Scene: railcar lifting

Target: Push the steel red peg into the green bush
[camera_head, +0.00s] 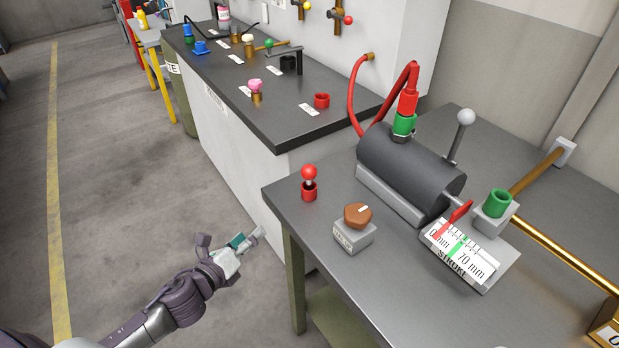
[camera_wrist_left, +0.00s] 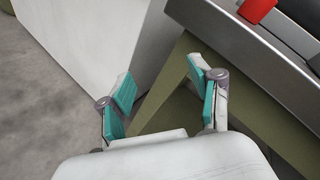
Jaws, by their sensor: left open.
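The red-knobbed peg (camera_head: 309,173) stands upright in a red bush (camera_head: 309,193) near the near left corner of the grey table. A short steel part shows between knob and bush. The green bush (camera_head: 498,202) sits on a grey block at the right, beyond the stroke scale; it looks empty. My left gripper (camera_head: 250,241) is open and empty, off the table's left side and apart from the peg. In the left wrist view its teal-padded fingers (camera_wrist_left: 164,90) are spread, with a red piece (camera_wrist_left: 257,9), likely the red bush, cut off at the top. My right gripper is not in view.
A brown knob on a grey block (camera_head: 355,236) stands right of the peg. A dark cylinder (camera_head: 408,165) with a red hose and lever lies behind it. The stroke scale (camera_head: 469,257) is at the right. The table's left edge (camera_head: 276,215) lies between my gripper and the peg.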

